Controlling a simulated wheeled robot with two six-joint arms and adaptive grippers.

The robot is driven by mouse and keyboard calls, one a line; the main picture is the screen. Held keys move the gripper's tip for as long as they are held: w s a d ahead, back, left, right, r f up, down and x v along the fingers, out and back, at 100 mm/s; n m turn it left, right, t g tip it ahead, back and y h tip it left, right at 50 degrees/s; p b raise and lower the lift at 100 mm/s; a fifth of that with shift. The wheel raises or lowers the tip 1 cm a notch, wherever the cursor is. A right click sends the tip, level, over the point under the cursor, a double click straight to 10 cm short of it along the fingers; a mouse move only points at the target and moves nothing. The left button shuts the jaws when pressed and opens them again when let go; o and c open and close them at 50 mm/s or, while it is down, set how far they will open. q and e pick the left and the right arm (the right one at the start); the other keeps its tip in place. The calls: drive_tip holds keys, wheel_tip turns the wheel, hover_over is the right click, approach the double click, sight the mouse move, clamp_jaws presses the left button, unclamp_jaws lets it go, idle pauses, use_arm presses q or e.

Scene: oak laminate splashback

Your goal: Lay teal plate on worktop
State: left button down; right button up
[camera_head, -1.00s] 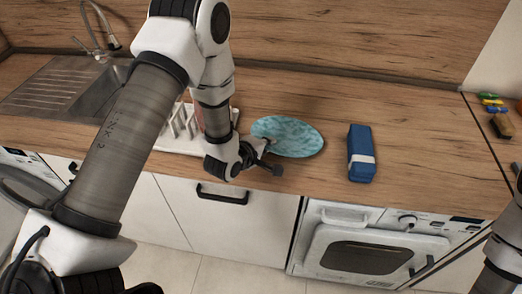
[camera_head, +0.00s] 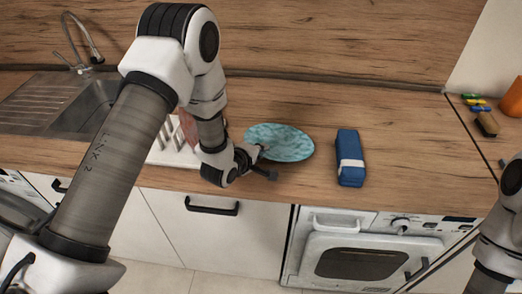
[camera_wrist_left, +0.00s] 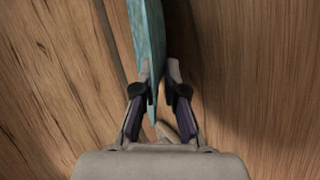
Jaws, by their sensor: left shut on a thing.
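The teal plate (camera_head: 286,143) has a mottled surface and shows at the middle of the head view, over the wooden worktop (camera_head: 400,125). My left gripper (camera_head: 262,162) is shut on the plate's near left edge. In the left wrist view the plate (camera_wrist_left: 149,45) shows edge-on between the two fingers (camera_wrist_left: 160,92). I cannot tell whether the plate's underside touches the worktop. My right arm shows at the right edge of the head view; its fingertips are not visible.
A blue case with a white band (camera_head: 349,158) lies right of the plate. A white rack (camera_head: 176,150) stands left, partly behind my left arm, beside the sink (camera_head: 92,105). A brush (camera_head: 486,124) and an orange object (camera_head: 512,98) are at the far right.

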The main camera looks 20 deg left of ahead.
use_arm(q)
drive_tip(key=shift+f, duration=0.35)
drive_tip(key=c, duration=1.2)
unclamp_jaws()
drive_tip(key=v, duration=1.2)
drive_tip(key=shift+s, duration=0.1)
